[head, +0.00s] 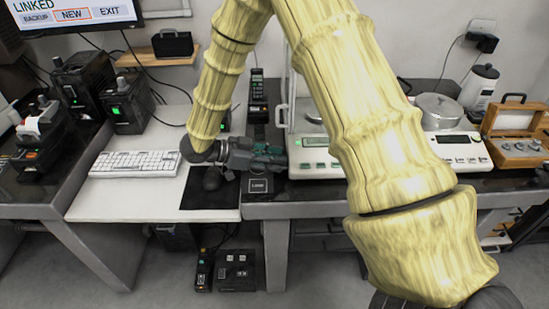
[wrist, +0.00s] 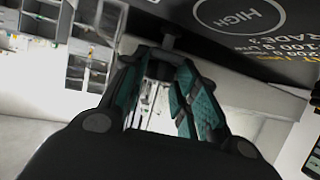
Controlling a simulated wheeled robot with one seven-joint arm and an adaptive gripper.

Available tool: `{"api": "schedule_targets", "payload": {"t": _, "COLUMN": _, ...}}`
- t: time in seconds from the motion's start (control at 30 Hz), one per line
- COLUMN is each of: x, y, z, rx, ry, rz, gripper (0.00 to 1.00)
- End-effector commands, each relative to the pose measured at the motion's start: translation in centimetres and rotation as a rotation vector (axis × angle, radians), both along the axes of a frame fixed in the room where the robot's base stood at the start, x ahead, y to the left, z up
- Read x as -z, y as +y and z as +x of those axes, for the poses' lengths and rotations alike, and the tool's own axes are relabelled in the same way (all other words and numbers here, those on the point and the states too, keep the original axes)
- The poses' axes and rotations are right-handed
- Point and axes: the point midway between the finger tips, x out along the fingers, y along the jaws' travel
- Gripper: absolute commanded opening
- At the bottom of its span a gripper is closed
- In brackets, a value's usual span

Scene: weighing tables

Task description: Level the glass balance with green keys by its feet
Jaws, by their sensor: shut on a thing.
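The glass balance (head: 308,163) has a white base with green keys and a clear draft shield. It stands on the dark table right of the middle, and my arm hides much of it. My gripper (head: 276,160) reaches in from the left to the base's front left corner. In the wrist view my gripper's teal fingers (wrist: 166,68) are closed around a small foot (wrist: 168,42) below a dark surface marked "HIGH" (wrist: 240,15). The fingers hide most of the foot. I cannot see a level bubble or tell the tilt.
A small dark plate (head: 258,186) lies at the table's front edge. A keyboard (head: 135,163) and a dark mat (head: 212,198) are to the left. A handset (head: 257,90) stands behind.

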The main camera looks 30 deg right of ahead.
Motion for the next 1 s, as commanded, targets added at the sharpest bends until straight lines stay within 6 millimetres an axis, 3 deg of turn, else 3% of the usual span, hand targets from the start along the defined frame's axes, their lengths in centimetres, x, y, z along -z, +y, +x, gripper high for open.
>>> {"api": "schedule_targets", "payload": {"t": 0.4, "x": -0.08, "y": 0.10, "z": -0.54, "rx": -0.164, "ry": 0.005, "rz": 0.000, "gripper": 0.06}}
{"api": "schedule_targets", "payload": {"t": 0.73, "x": 0.12, "y": 0.10, "z": -0.59, "rx": -0.172, "ry": 0.004, "rz": 0.001, "gripper": 0.06}}
{"api": "schedule_targets", "payload": {"t": 0.77, "x": 0.12, "y": 0.10, "z": -0.59, "rx": -0.172, "ry": 0.004, "rz": 0.001, "gripper": 0.33}}
{"api": "schedule_targets", "payload": {"t": 0.8, "x": 0.12, "y": 0.10, "z": -0.59, "rx": -0.172, "ry": 0.004, "rz": 0.001, "gripper": 0.41}}
{"api": "schedule_targets", "payload": {"t": 0.87, "x": 0.11, "y": 0.10, "z": -0.56, "rx": -0.173, "ry": 0.004, "rz": 0.001, "gripper": 0.51}}
{"api": "schedule_targets", "payload": {"t": 1.0, "x": 0.07, "y": 0.10, "z": -0.51, "rx": -0.172, "ry": 0.003, "rz": 0.001, "gripper": 0.51}}
